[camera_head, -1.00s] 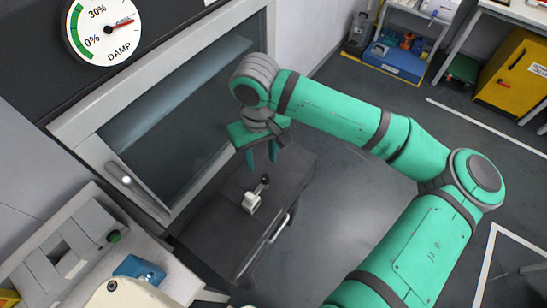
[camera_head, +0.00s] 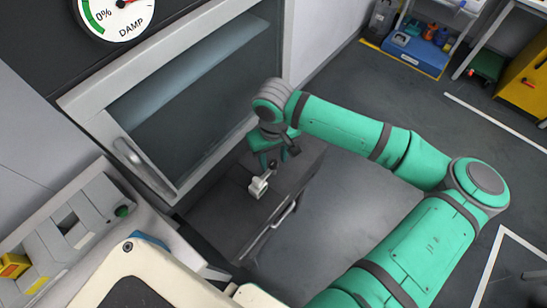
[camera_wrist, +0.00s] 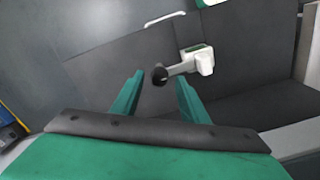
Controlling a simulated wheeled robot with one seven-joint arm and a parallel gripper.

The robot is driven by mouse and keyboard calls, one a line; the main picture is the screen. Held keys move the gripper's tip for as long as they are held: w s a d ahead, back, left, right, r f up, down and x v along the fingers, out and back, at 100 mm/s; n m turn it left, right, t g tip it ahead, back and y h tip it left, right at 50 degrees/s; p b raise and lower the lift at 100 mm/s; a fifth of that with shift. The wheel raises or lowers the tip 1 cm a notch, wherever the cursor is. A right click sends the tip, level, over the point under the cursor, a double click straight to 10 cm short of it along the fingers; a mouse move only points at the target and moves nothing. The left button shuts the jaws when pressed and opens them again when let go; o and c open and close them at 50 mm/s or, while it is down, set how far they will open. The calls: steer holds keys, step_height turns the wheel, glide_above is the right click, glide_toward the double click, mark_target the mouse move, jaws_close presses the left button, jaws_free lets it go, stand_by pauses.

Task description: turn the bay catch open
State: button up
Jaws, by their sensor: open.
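The bay catch (camera_head: 258,187) is a small white block on the dark top of a low bay below the glazed window. In the wrist view the catch (camera_wrist: 202,60) has a short lever ending in a black knob (camera_wrist: 160,75), which points left. My gripper (camera_head: 277,160) is open and empty above the bay, close to the catch. In the wrist view the knob shows between and just beyond the two green fingertips of my gripper (camera_wrist: 160,82). I cannot tell whether the fingers touch it. In the head view my gripper hides the knob.
A pale window frame (camera_head: 150,185) with a handle stands directly behind and left of the bay. A bay handle (camera_head: 283,214) runs along the front edge. Open floor lies right of the bay.

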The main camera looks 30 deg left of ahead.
steer(key=shift+f, duration=0.25)
jaws_close()
